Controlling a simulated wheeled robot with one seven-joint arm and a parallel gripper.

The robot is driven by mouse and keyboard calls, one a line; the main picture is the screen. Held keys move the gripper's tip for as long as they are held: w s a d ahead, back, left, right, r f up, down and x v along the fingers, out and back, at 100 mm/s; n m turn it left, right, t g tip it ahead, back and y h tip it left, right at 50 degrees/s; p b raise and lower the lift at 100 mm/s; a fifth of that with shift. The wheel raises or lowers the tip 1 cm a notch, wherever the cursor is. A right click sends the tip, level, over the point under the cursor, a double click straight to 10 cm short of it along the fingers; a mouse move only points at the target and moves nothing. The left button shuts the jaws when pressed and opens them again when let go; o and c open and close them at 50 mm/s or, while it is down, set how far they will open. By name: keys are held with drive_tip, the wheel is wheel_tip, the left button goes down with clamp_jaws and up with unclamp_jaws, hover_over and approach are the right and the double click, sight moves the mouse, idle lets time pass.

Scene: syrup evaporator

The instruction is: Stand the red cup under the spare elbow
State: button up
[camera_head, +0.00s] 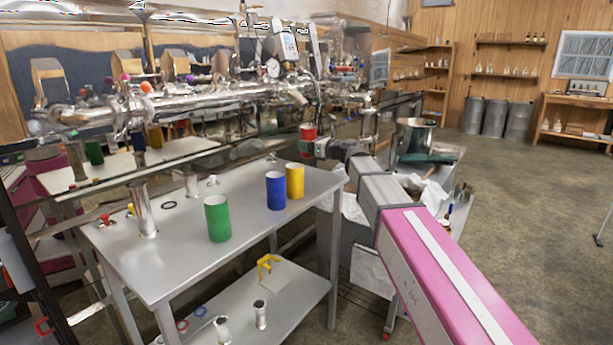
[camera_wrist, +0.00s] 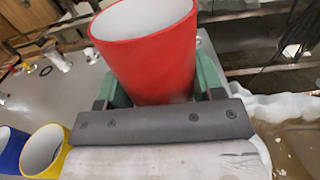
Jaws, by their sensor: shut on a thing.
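The red cup (camera_head: 308,132) is held upright, its open mouth up, above and beyond the far right end of the steel table. In the wrist view the red cup (camera_wrist: 150,52) fills the top middle and looks empty. My gripper (camera_head: 309,147) is shut on it, with green fingers at both sides. A vertical metal pipe (camera_head: 143,208) stands at the table's left. I cannot tell which metal piece is the spare elbow.
A green cup (camera_head: 217,218), a blue cup (camera_head: 275,190) and a yellow cup (camera_head: 295,181) stand on the steel table (camera_head: 180,260). The table's front middle is clear. The shiny evaporator piping (camera_head: 200,103) runs behind it. A steel pot (camera_head: 415,135) stands at right.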

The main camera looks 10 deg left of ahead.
drive_tip(key=shift+f, duration=4.55)
drive_tip(key=shift+f, duration=0.15)
drive_tip(key=o, duration=0.9)
drive_tip(key=shift+o, duration=0.2)
drive_tip(key=shift+s+d, duration=0.15)
drive_tip(key=shift+d, duration=0.2)
drive_tip(key=v, duration=1.1)
drive_tip(key=shift+d, duration=0.2)
